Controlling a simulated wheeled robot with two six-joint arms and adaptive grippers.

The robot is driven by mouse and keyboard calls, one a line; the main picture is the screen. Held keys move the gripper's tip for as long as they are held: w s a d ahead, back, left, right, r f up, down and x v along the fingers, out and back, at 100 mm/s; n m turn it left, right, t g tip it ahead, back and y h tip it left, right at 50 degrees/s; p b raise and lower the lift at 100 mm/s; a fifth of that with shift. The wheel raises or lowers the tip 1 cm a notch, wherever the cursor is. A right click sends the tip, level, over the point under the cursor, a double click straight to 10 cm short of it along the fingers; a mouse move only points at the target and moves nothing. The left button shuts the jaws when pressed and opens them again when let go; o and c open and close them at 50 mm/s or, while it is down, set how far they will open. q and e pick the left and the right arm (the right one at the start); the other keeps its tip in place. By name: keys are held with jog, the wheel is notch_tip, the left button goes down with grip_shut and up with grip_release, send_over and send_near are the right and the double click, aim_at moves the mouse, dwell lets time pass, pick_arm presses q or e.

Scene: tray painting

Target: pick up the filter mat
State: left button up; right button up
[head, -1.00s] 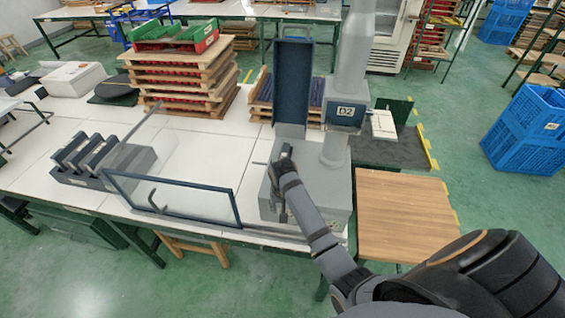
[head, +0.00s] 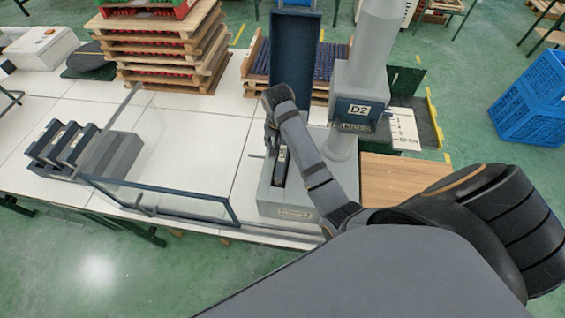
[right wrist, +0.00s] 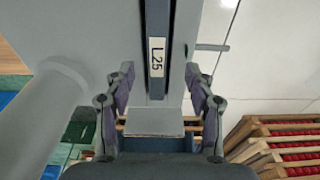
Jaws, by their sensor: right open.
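A dark narrow slab with a white label reading L25 (right wrist: 157,50) stands in the grey base of a station marked D2. It appears to be the filter mat, though the frames do not settle this. In the head view the slab (head: 281,168) shows below and near my right gripper (head: 271,132). In the right wrist view my right gripper (right wrist: 161,85) is open, with one finger on each side of the slab's line and clear gaps. Nothing is held. My left gripper is not in view.
The grey base (head: 300,205) carries a thick column with a D2 sign (head: 358,109). A dark upright panel (head: 295,50) stands behind. A clear framed screen (head: 160,203) and a rack of dark slabs (head: 80,150) are left. Stacked wooden trays (head: 165,55) stand farther back.

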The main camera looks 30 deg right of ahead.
aim_at(283, 153)
jog(key=shift+w+d+f, duration=0.2)
jog(key=shift+w+f, duration=0.05)
jog(key=shift+f, duration=0.2)
jog(key=shift+w+d+f, duration=0.15)
jog(key=shift+w+f, duration=0.1)
jog(key=shift+f, duration=0.2)
jog(key=shift+d+f+p, duration=0.2)
jog(key=shift+f+p, duration=0.35)
jog(key=shift+p, duration=0.05)
jog(key=shift+d+f+p, duration=0.15)
jog(key=shift+f+p, duration=0.4)
notch_tip(283, 153, down, 3)
jog(key=shift+w+r, duration=0.15)
jog(key=shift+d, duration=0.1)
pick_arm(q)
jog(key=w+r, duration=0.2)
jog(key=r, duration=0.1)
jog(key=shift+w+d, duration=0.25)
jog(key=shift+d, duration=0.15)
pick_arm(e)
jog(key=c, duration=1.1)
jog(key=shift+o, duration=0.2)
